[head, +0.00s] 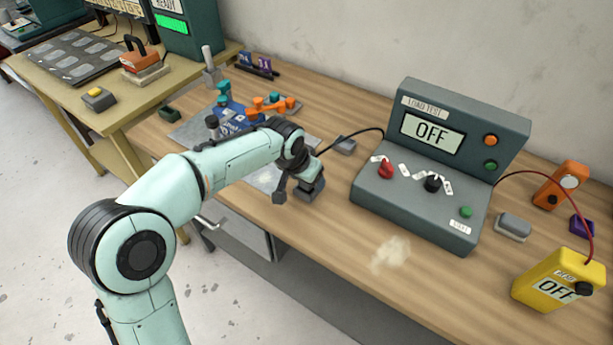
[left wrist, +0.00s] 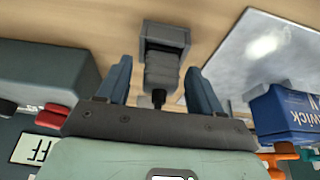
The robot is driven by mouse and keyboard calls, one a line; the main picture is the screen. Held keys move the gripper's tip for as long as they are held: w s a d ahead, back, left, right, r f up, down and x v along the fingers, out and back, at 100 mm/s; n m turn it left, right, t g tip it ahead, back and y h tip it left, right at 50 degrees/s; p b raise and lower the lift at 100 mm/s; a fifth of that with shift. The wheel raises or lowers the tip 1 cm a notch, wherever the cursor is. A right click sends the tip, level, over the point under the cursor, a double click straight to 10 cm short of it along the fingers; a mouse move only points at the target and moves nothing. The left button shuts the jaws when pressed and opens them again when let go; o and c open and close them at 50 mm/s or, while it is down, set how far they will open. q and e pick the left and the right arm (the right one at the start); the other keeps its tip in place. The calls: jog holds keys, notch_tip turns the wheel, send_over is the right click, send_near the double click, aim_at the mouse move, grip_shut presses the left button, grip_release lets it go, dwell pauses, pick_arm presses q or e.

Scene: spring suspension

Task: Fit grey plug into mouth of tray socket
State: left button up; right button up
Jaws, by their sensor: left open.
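The grey plug (left wrist: 161,72) shows in the left wrist view, with a black cable end at its rear. My left gripper (left wrist: 160,85) is open, its two blue-grey fingers on either side of the plug with gaps. The plug's front meets a grey block (left wrist: 165,36) with a square rim, probably the tray socket; I cannot tell whether it is inside or only against it. In the head view my left gripper (head: 298,190) is low over the bench, and the arm hides the plug. My right gripper is not in view.
A load tester (head: 430,150) reading OFF stands right of my gripper; its black cable (head: 360,132) runs towards it. A small grey block (head: 343,145) lies behind.

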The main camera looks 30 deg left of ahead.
pick_arm(q)
jog(key=shift+r, duration=0.2)
jog(key=p+v, duration=0.1)
jog(key=v, duration=1.1)
jog(key=shift+p, duration=0.35)
